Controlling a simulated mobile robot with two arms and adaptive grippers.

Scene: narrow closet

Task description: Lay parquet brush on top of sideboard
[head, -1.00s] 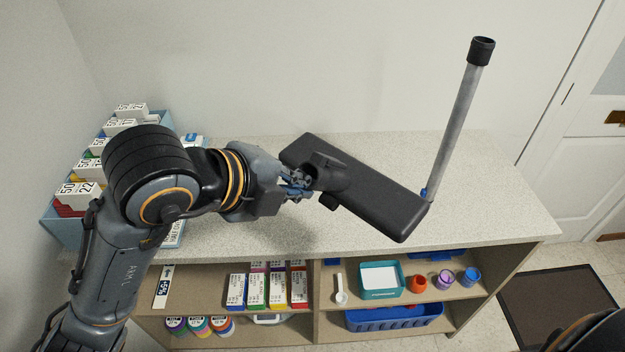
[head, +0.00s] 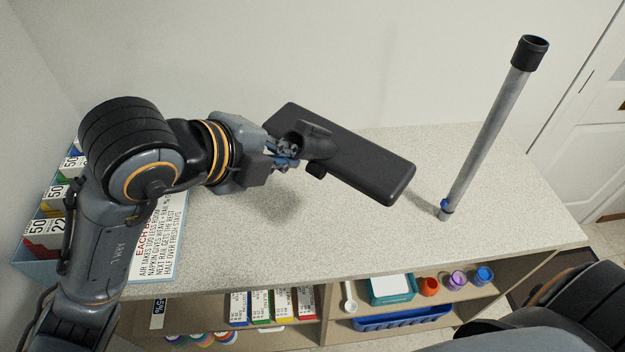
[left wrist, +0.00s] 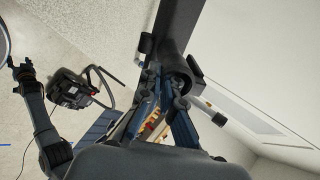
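The parquet brush (head: 345,160), a long flat black head with a short neck, is in the head view over the back middle of the sideboard top (head: 400,235). My left gripper (head: 290,153) is shut on its neck at the brush's left part. A soft shadow on the top below suggests that the brush is held above it. In the left wrist view the fingers (left wrist: 165,110) close around the round black neck (left wrist: 175,70).
A grey tube (head: 490,135) with black end stands tilted on the top, right of the brush. A blue box of cards (head: 40,265) and a printed sign (head: 155,245) are at left. Shelves below hold boxes and cups. The front middle top is clear.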

